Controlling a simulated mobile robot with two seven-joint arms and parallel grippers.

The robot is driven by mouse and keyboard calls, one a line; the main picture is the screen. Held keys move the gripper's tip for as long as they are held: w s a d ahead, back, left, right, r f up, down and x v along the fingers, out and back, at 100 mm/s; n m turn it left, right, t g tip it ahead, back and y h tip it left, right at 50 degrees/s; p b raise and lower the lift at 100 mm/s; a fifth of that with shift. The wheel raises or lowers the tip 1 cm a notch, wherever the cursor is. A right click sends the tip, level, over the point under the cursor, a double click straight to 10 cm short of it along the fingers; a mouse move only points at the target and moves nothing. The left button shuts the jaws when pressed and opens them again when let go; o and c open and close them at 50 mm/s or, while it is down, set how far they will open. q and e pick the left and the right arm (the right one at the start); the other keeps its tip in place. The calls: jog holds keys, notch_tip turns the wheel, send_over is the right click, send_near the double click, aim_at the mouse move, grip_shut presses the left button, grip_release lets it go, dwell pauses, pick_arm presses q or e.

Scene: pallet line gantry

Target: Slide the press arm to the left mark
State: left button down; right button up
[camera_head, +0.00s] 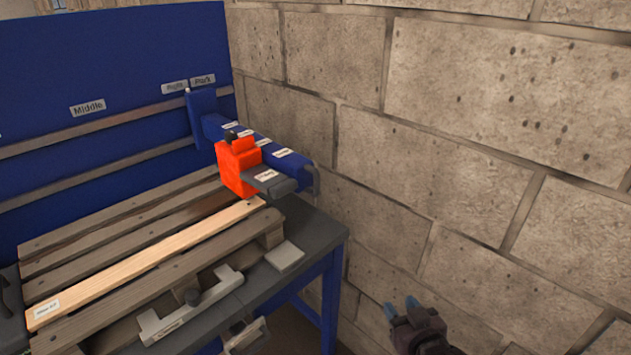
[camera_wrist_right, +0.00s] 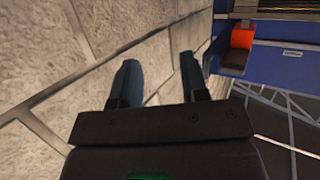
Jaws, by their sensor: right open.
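The press arm (camera_head: 262,147) is a blue beam that reaches out from the blue back panel above the pallet. An orange-red block (camera_head: 238,167) with a dark knob and a grey labelled plate sits on it. The arm stands at the right end of the panel, near the labels "Right" and "Park" (camera_head: 202,80). The "Middle" label (camera_head: 87,108) is farther left; no left mark is in view. My right gripper (camera_head: 401,309) is open and empty in front of the stone wall, apart from the press arm. In the right wrist view the orange-red block (camera_wrist_right: 239,45) shows at upper right. My left gripper is not in view.
A slatted wooden pallet (camera_head: 110,240) with one lighter board lies on the grey bench. A light grey bracket (camera_head: 190,305) is at the bench's front. The stone wall (camera_head: 480,130) stands close on the right and also fills the left of the wrist view.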

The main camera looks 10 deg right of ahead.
aim_at(318, 183)
jog(key=w+a+r+n+t+y, duration=0.15)
jog(key=w+a+r, duration=0.25)
jog(key=w+r, duration=0.45)
jog(key=w+a+r+t+y, duration=0.1)
jog(key=w+a+r+y, duration=0.25)
jog(key=w+r, duration=0.45)
jog(key=w+a, duration=0.2)
jog(key=w, duration=0.1)
jog(key=w+a+n, duration=0.1)
jog(key=w+a, duration=0.1)
jog(key=w, duration=0.1)
jog(key=w+a+n+g+y, duration=0.1)
jog(key=w+a, duration=0.1)
jog(key=w, duration=0.1)
jog(key=shift+w+a+f, duration=0.1)
jog(key=shift+a, duration=0.15)
jog(key=shift+c, duration=0.2)
grip_shut()
